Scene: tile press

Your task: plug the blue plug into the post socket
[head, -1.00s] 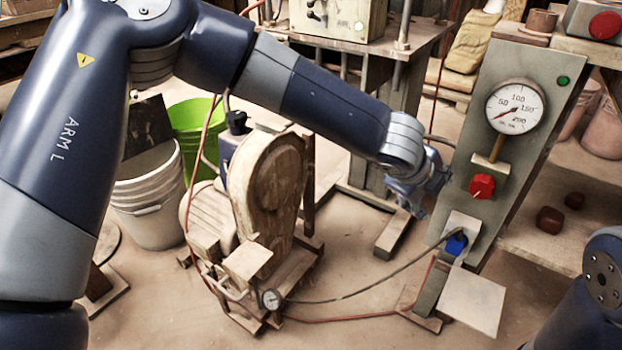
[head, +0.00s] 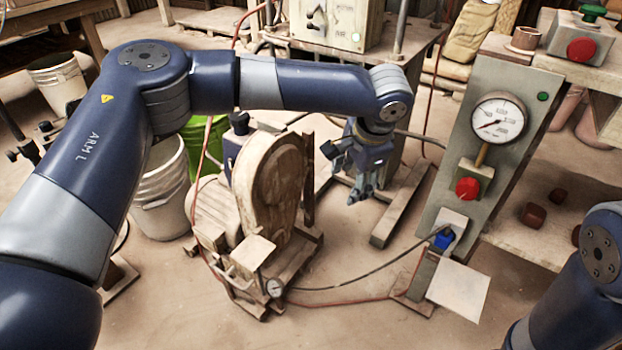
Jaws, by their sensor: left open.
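The blue plug (head: 444,239) sits at the socket plate (head: 453,221) low on the grey post (head: 493,92), with a dark cable running from it to the left. I cannot tell how deep it sits in the socket. My left gripper (head: 362,196) hangs to the left of the plug, apart from it, with its fingers pointing down. It is open and empty. My right gripper is out of view; only part of my right arm shows at the lower right.
The post carries a pressure gauge (head: 497,120) and a red knob (head: 467,188). A pale plate (head: 459,289) juts out below the plug. A dusty pump machine (head: 277,187) stands left of my gripper. Dark red blocks (head: 533,215) lie on the shelf at right.

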